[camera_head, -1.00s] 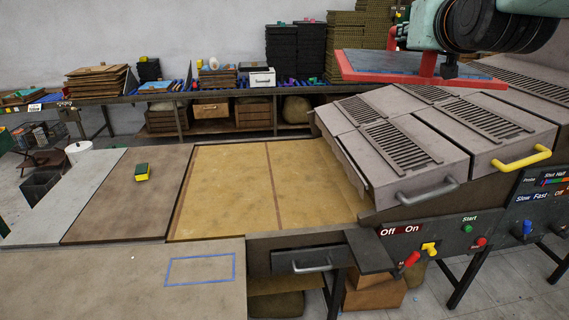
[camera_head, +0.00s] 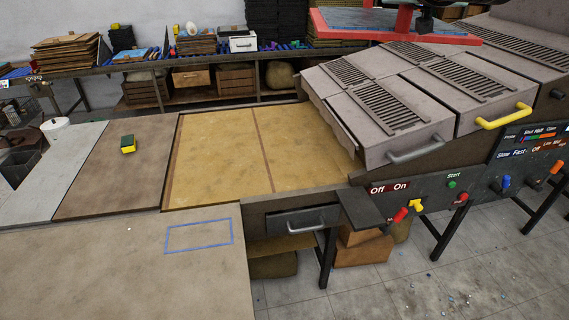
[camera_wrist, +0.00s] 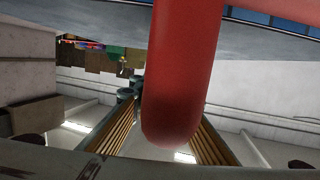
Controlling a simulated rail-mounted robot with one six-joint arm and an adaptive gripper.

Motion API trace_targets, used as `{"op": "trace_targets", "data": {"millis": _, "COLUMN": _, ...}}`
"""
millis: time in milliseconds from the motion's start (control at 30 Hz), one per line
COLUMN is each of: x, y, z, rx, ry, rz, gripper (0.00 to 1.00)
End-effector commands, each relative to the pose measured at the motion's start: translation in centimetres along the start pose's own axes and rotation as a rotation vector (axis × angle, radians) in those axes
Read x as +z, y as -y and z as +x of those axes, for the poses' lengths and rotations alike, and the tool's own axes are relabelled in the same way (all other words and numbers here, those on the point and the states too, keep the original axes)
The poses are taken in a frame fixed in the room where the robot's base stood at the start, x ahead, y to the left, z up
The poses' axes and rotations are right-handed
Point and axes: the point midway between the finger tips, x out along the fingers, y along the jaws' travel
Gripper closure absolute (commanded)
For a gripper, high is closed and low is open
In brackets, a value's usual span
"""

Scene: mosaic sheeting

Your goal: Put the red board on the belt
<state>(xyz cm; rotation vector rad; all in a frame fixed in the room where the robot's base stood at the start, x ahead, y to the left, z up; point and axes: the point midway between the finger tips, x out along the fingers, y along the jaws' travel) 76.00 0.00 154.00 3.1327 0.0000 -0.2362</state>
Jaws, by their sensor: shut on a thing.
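The yellow-tan belt (camera_head: 225,150) lies flat and bare at the centre, left of the hoods and below the board's height.
Grey hoods (camera_head: 400,110) with vents and a yellow handle (camera_head: 503,117) rise right of the belt. A yellow-green sponge (camera_head: 128,144) lies on the brown panel left of it. A blue taped rectangle (camera_head: 198,236) marks the front table. A cluttered bench (camera_head: 160,62) runs behind.

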Motion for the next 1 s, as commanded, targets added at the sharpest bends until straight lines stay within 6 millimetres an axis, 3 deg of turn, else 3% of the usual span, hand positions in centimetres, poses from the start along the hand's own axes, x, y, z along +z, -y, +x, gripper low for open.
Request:
{"op": "trace_targets", "data": {"millis": 467, "x": 0.0, "y": 0.3, "z": 1.1, "rx": -0.008, "ry": -0.006, "rz": -0.001, "gripper": 1.00}}
{"op": "trace_targets", "data": {"millis": 1000, "x": 2.1, "y": 2.3, "z": 6.6, "rx": -0.051, "ry": -0.004, "rz": -0.007, "gripper": 1.00}}
